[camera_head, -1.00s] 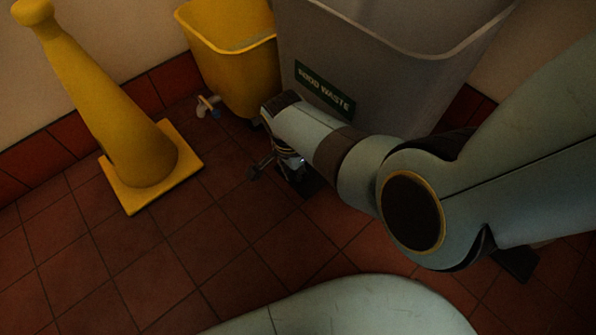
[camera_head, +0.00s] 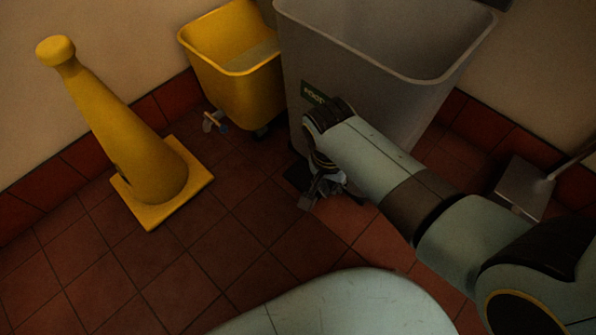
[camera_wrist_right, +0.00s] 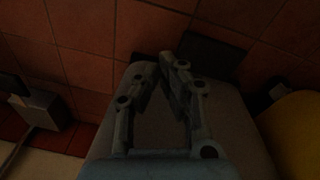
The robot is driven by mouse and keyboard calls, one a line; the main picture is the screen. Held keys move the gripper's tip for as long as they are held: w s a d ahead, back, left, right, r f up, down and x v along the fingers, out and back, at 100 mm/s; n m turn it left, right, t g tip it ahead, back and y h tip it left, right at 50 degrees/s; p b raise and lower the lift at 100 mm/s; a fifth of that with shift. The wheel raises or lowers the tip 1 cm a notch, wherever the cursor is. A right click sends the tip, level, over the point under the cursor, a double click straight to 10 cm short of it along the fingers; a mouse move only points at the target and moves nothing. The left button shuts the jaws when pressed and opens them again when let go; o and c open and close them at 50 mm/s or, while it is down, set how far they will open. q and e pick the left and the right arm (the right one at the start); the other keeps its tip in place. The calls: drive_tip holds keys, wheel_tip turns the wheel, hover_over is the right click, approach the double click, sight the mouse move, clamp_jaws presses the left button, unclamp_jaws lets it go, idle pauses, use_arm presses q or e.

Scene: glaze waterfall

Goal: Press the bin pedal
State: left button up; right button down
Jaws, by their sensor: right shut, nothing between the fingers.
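The grey bin (camera_head: 375,40) with a dark green label stands against the wall; it also shows behind the fingers in the wrist view (camera_wrist_right: 238,140). A dark flat plate (camera_head: 297,176), which looks like the pedal, lies at floor level by the bin's front base; a dark plate also shows beyond the fingertips in the wrist view (camera_wrist_right: 215,46). My right gripper (camera_head: 308,203) is shut and empty, pointing down close beside the plate, and the arm hides part of the bin's base. I cannot tell whether it touches the plate. My left gripper is out of view.
A yellow bucket (camera_head: 240,85) stands left of the bin, with a small object (camera_head: 214,121) on the floor by it. A yellow cone (camera_head: 140,160) stands further left. A dustpan (camera_head: 523,188) lies at right. The tiled floor in front is mostly clear.

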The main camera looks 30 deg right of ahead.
drive_tip(key=s+d+r+n, duration=0.2)
drive_tip(key=s+r, duration=0.2)
drive_tip(key=s, duration=0.2)
drive_tip(key=s+d+r+n, duration=0.3)
drive_tip(key=s+r, duration=0.1)
drive_tip(key=s, duration=0.2)
drive_tip(key=shift+s+r+n, duration=0.25)
drive_tip(key=shift+n, duration=0.05)
idle(0.8)
